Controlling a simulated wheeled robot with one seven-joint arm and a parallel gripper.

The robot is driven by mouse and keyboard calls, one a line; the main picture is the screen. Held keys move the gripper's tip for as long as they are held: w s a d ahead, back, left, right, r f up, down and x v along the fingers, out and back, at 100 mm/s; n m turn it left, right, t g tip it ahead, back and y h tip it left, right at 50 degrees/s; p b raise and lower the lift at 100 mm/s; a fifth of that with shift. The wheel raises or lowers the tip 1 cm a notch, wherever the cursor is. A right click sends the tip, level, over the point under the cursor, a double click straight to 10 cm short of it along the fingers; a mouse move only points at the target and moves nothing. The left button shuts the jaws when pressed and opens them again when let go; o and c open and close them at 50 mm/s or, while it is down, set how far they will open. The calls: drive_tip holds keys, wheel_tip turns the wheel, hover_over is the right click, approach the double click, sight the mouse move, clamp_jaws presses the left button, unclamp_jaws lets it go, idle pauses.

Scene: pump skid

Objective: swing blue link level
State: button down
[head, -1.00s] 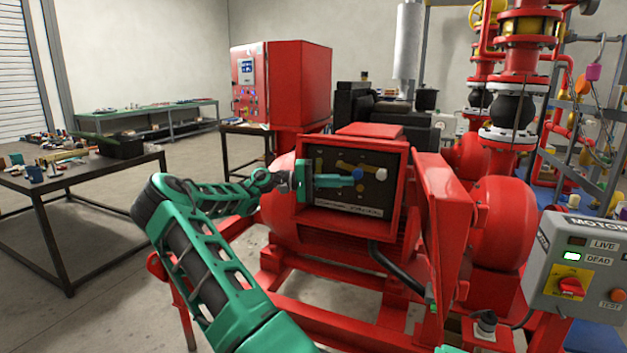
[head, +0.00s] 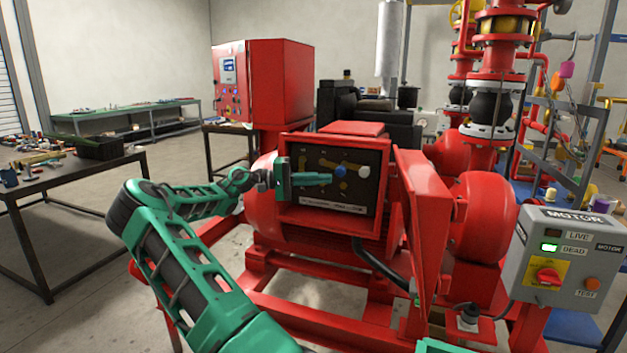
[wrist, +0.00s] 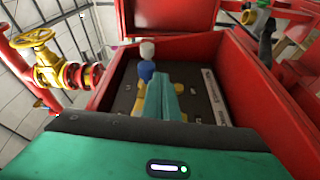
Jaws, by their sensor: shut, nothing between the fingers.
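The open red terminal box (head: 290,222) on the motor holds a dark panel with yellow links and knobs. The blue knob (head: 341,171) of the blue link shows just right of my gripper's fingertips, and a white knob (head: 363,171) is right of it. My gripper (head: 330,178) reaches into the box from the left, shut and empty, its tips close to the blue knob. In the wrist view the blue knob (wrist: 146,71) shows beyond the shut fingers (wrist: 163,95). Whether they touch is unclear. The fingers hide part of the links, so the blue link's angle is hard to tell.
The red box door (head: 424,235) hangs open on the right. A grey motor control box (head: 570,258) with a green lit DEAD lamp stands at the right front. Red pipework rises behind. A table (head: 60,180) stands at the left.

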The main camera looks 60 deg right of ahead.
drive_tip(key=v, duration=0.9)
drive_tip(key=shift+w, duration=0.2)
drive_tip(key=shift+s, duration=0.1)
drive_tip(key=s+a+f+n+t+y, duration=0.1)
drive_tip(key=s+a+f+t+y, duration=0.1)
drive_tip(key=s+a+f+t, duration=0.3)
drive_tip(key=s+f+t+y, duration=0.2)
drive_tip(key=s+f+y, duration=0.1)
drive_tip(key=s, duration=0.4)
drive_tip(key=s+a+f+n+t+y, duration=0.1)
drive_tip(key=a+n+t, duration=0.2)
drive_tip(key=a, duration=1.4)
drive_tip(key=s+a+f+n+t+y, duration=0.2)
drive_tip(key=a+t, duration=0.4)
drive_tip(key=a, duration=1.2)
drive_tip(key=shift+s+a+f+n+t, duration=0.15)
drive_tip(key=shift+s+a+n+t, duration=0.15)
drive_tip(key=shift+n, duration=0.5)
